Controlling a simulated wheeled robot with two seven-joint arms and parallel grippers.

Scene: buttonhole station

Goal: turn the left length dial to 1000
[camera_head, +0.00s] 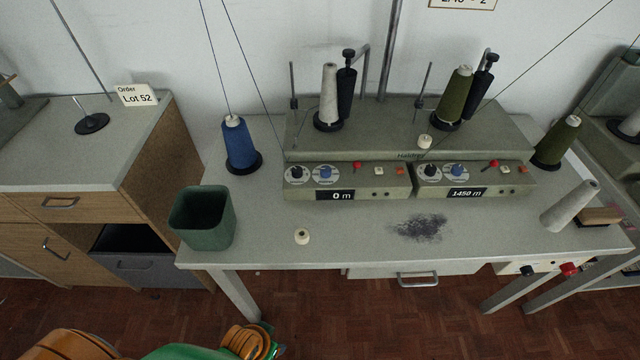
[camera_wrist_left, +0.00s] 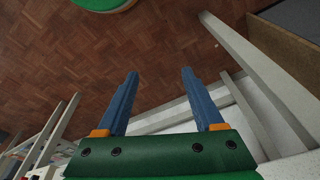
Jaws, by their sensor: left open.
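The winder (camera_head: 350,190) stands at the back of the table with a left and a right control panel. The left panel has a black-knobbed dial (camera_head: 296,173) and a blue-knobbed dial (camera_head: 325,173); their lettering is too small to read, so I cannot tell which one sets length. The left display (camera_head: 336,196) reads 0 m, the right display (camera_head: 467,193) 1450 m. My left gripper (camera_wrist_left: 160,73) is open and empty in the left wrist view, with floor and table legs beyond its blue fingers. In the head view only part of my arm shows at the bottom left, well short of the dials. My right gripper is out of view.
A green bin (camera_head: 203,218) stands at the table's front left corner, a blue cone (camera_head: 240,145) behind it. A small white spool (camera_head: 302,237) and a dark lint patch (camera_head: 420,228) lie before the panels. A wooden cabinet (camera_head: 150,190) stands left.

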